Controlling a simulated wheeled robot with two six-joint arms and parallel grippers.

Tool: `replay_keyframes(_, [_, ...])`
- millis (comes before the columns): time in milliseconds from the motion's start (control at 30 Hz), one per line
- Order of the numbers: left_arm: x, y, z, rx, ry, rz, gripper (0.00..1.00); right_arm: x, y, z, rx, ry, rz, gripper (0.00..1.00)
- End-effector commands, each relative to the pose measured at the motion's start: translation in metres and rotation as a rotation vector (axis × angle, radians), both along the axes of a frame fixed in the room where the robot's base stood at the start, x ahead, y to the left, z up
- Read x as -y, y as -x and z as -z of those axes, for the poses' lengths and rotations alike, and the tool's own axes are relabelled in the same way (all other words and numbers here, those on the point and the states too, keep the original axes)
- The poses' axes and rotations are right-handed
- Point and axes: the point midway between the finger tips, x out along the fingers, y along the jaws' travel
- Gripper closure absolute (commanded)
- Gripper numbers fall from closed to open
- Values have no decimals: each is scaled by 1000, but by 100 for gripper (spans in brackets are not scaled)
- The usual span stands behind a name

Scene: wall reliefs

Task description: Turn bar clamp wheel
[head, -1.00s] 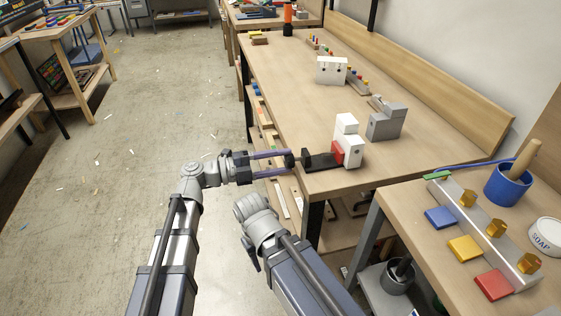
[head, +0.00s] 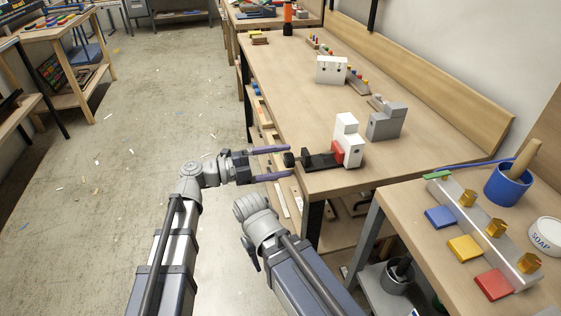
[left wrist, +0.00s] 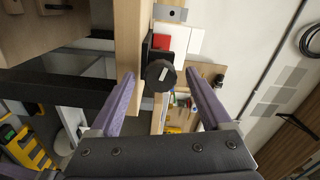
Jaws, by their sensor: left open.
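The bar clamp's dark round wheel (head: 289,159) sticks out past the near left edge of the workbench, at the end of a black bar (head: 320,160) with a red block (head: 338,152) and a white stepped block (head: 349,138) behind it. My left gripper (head: 289,162) is open, with one purple finger on each side of the wheel. In the left wrist view the black wheel (left wrist: 160,75), with a light mark on its face, sits between the two fingertips (left wrist: 160,73). Gaps show on both sides of it.
A grey block (head: 385,123) stands behind the clamp on the workbench (head: 290,90). A white block (head: 331,70) is farther back. At right, another table holds colored plates, a blue mug (head: 508,184) and a soap tin (head: 544,235). Open floor lies to the left.

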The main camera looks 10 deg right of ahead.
Motion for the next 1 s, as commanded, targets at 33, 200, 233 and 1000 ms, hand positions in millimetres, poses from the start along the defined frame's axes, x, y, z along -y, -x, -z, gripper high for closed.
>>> replay_keyframes(33, [-5,0,0,0,1,-2,18,0,0,0,0,0,0,50])
replay_keyframes(200, [-32,1,0,0,0,-5,18,0,0,0,0,0,0,50])
replay_keyframes(233, [-37,1,0,0,0,-4,18,0,0,0,0,0,0,50])
replay_keyframes(1000, [-76,3,0,0,0,0,18,0,0,0,0,0,0,50])
